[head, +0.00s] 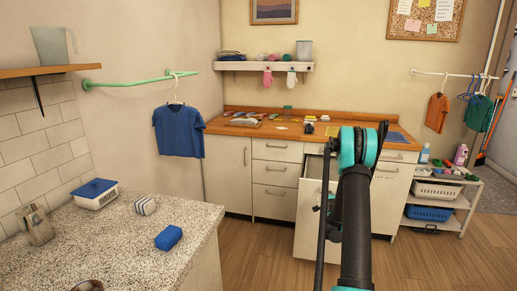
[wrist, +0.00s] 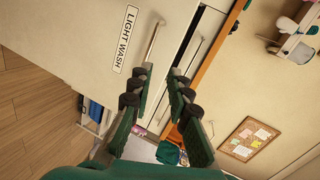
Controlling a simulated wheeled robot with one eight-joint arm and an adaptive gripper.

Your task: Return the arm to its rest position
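My arm (head: 356,215) reaches forward from the bottom of the head view toward the counter, with a teal joint at its top. My gripper (wrist: 160,73) shows in the wrist view with its two dark green fingers apart and nothing between them. The fingers point at a pale cabinet front labelled LIGHT WASH (wrist: 125,39), near a slim metal handle (wrist: 154,40). I cannot tell whether the fingertips touch anything. In the head view my gripper is mostly hidden behind the arm.
A pale drawer front (head: 309,213) stands out from the cabinet under the wooden counter (head: 225,124), beside my arm. A speckled counter (head: 125,240) is at the left. A shelf cart (head: 465,200) with baskets stands right. Wooden floor (head: 425,262) is clear before it.

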